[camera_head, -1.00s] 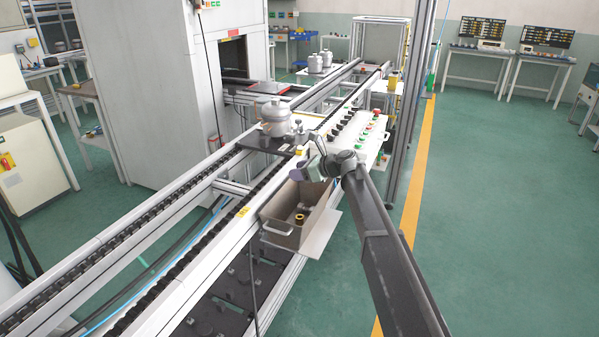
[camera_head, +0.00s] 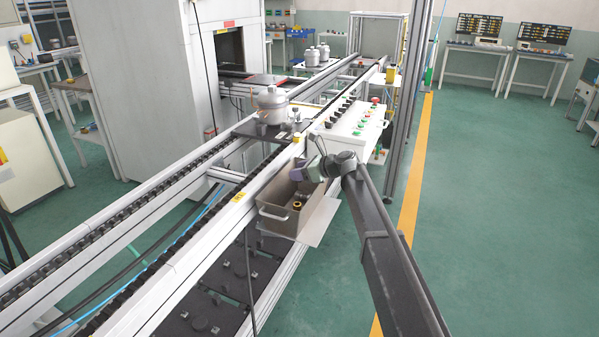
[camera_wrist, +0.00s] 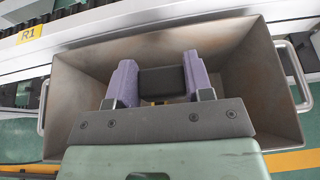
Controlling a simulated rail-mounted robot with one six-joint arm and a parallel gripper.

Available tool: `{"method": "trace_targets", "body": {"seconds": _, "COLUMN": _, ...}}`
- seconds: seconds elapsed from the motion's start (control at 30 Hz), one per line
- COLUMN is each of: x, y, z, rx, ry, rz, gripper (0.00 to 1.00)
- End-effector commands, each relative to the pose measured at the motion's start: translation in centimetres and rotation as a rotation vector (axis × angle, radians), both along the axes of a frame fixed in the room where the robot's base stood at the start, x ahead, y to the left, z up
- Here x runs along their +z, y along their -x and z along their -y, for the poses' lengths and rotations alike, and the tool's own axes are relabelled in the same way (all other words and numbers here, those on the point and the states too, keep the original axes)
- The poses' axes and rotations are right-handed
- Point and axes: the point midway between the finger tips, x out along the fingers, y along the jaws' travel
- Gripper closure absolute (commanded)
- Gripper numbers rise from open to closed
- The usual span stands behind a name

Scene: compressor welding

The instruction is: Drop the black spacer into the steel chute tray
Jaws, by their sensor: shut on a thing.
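The steel chute tray (camera_head: 322,222) is an open metal box with side handles, fixed beside the conveyor rail. In the wrist view it (camera_wrist: 85,75) spreads out beneath my gripper, which is inside the outline of its rim. My gripper (camera_head: 302,172) has purple fingers, and they are shut on the black spacer (camera_wrist: 162,81). The spacer shows as a dark block between the fingers in the wrist view. It is over the tray's opening; its exact height above the tray floor cannot be told. In the head view the spacer is hard to make out.
A small yellow-and-black part (camera_head: 296,205) lies in the tray. The conveyor rail (camera_head: 215,215) runs along the tray's left side, with a grey compressor (camera_head: 271,105) farther along. A white control box (camera_head: 350,122) with buttons stands behind the tray. Green floor at right is clear.

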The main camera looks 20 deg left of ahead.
Motion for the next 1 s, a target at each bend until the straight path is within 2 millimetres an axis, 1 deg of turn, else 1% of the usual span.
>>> {"method": "trace_targets", "body": {"seconds": 0.03, "x": 0.0, "y": 0.0, "z": 0.0, "rx": 0.000, "ry": 0.000, "rz": 0.000, "gripper": 0.50}}
{"method": "trace_targets", "body": {"seconds": 0.2, "x": 0.0, "y": 0.0, "z": 0.0, "rx": 0.000, "ry": 0.000, "rz": 0.000, "gripper": 0.24}}
{"method": "trace_targets", "body": {"seconds": 0.43, "x": 0.0, "y": 0.0, "z": 0.0, "rx": 0.000, "ry": 0.000, "rz": 0.000, "gripper": 0.23}}
{"method": "trace_targets", "body": {"seconds": 0.53, "x": 0.3, "y": 0.1, "z": 0.4, "rx": -0.001, "ry": 0.000, "rz": 0.000, "gripper": 0.23}}
{"method": "trace_targets", "body": {"seconds": 0.57, "x": 0.5, "y": 0.1, "z": 0.8, "rx": -0.001, "ry": 0.000, "rz": -0.001, "gripper": 0.23}}
{"method": "trace_targets", "body": {"seconds": 0.67, "x": 1.5, "y": 0.3, "z": 2.6, "rx": -0.003, "ry": 0.000, "rz": -0.001, "gripper": 0.23}}
{"method": "trace_targets", "body": {"seconds": 0.8, "x": 3.1, "y": 0.6, "z": 5.9, "rx": -0.002, "ry": 0.000, "rz": 0.000, "gripper": 0.23}}
{"method": "trace_targets", "body": {"seconds": 0.9, "x": 3.8, "y": 0.7, "z": 8.0, "rx": -0.003, "ry": -0.001, "rz": -0.001, "gripper": 0.23}}
{"method": "trace_targets", "body": {"seconds": 1.0, "x": 4.2, "y": 0.8, "z": 9.4, "rx": -0.001, "ry": 0.000, "rz": -0.001, "gripper": 0.23}}
